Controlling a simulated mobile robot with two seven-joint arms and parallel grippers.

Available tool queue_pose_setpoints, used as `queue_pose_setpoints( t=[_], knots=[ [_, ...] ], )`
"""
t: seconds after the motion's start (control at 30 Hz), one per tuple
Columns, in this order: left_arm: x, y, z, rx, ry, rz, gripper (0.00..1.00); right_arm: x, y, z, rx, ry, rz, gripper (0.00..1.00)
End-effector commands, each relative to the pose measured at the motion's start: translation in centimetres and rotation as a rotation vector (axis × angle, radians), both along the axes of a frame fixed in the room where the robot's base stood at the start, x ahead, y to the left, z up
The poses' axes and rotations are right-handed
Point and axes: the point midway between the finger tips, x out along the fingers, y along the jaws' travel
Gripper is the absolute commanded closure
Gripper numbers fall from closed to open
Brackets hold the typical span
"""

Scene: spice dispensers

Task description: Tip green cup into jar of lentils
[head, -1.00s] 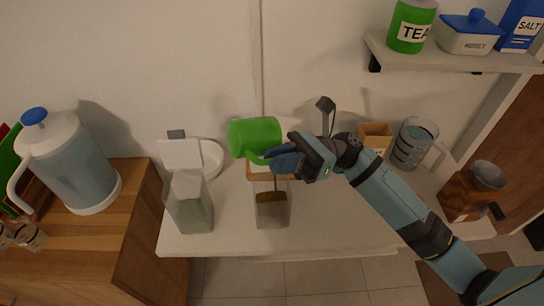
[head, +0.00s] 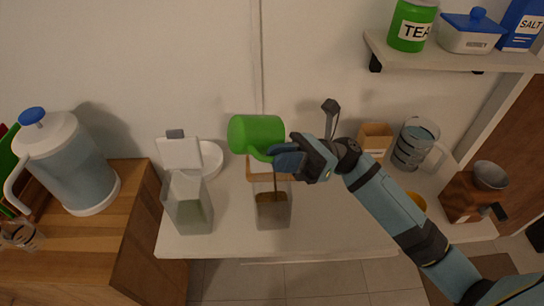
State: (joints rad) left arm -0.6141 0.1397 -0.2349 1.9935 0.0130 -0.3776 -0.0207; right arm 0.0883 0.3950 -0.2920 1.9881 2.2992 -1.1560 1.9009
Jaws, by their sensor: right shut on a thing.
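A green cup (head: 255,133) is tipped on its side in the middle of the head view. My right gripper (head: 287,158) is shut on the cup's handle and holds it above the white table. Below the cup stands a clear jar (head: 273,212) with brown contents in its lower part. A thin brown stream (head: 275,180) runs down from the cup's side into this jar. My left gripper is not in view.
Another clear jar with a raised white lid (head: 188,205) stands on the white table (head: 235,235) at left. A white plate (head: 210,158), a wooden box (head: 376,138) and a glass measuring jug (head: 412,145) stand behind. A shelf (head: 450,60) overhangs the right.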

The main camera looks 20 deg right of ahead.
Motion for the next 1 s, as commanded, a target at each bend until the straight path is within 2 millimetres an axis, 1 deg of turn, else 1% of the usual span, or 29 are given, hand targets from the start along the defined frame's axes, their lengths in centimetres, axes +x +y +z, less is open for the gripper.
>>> queue_pose_setpoints(
  t=[1.0],
  knots=[
    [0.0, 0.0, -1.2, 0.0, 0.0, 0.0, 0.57, 0.0, -0.5, 0.0, 0.113, 0.005, -0.003, 1.0]
  ],
)
